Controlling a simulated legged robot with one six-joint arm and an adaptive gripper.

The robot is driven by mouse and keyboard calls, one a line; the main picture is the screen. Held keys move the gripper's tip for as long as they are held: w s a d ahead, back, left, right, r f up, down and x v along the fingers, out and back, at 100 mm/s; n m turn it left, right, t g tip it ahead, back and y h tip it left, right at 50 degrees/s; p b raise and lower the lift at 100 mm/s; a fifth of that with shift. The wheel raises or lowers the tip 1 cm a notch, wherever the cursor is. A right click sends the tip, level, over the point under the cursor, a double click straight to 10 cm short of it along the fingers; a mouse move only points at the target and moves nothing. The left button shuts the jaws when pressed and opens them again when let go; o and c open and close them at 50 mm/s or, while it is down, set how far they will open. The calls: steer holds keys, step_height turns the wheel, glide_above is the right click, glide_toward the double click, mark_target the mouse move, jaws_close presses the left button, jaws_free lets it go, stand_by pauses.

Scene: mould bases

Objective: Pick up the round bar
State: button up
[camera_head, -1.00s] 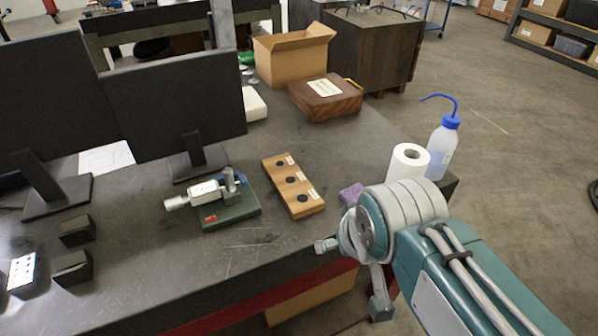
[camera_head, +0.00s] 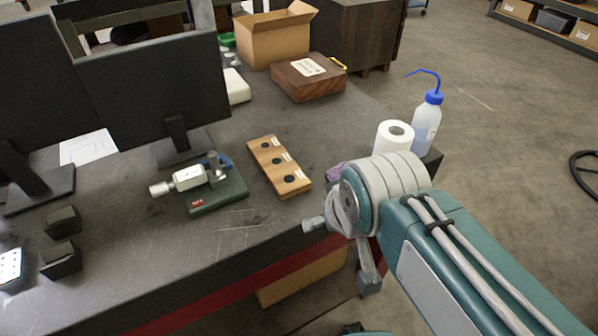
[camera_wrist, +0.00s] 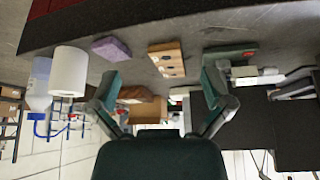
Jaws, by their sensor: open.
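I cannot single out a separate round bar. A small grey upright cylinder (camera_head: 215,171) stands at the micrometer (camera_head: 188,177) on a green base (camera_head: 216,195); I cannot tell if it is the bar. A wooden block (camera_head: 279,166) with three dark round spots and labels lies right of it; I cannot tell whether the spots are holes or bar ends. The block also shows in the wrist view (camera_wrist: 167,60), upside down, beyond my gripper (camera_wrist: 162,78). My gripper's fingers are spread wide with nothing between them, apart from the block.
A purple block (camera_wrist: 110,48), a paper roll (camera_head: 393,138) and a wash bottle (camera_head: 426,125) are at the table's right edge, near my arm. Monitors (camera_head: 155,95) stand at left. A wooden case (camera_head: 308,78) and cardboard box (camera_head: 272,35) are behind. Bare tabletop surrounds the wooden block.

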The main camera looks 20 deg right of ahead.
steer(key=c, duration=0.4)
step_height(320, 180, up, 5)
steer(key=m+g, duration=0.4)
steer(key=g, duration=0.1)
glide_above(211, 153)
steer(key=s, duration=0.1)
steer(key=shift+d, duration=0.3)
steer(key=shift+w+a+f+m+g, duration=0.15)
steer(key=shift+a+f+m+g, duration=0.1)
steer(key=shift+a+m+g, duration=0.05)
step_height(211, 153, down, 5)
steer(key=shift+f, duration=0.15)
steer(key=shift+w+f, duration=0.15)
steer(key=shift+f, duration=1.2)
steer(key=shift+w+f, duration=0.15)
steer(key=shift+f, duration=1.15)
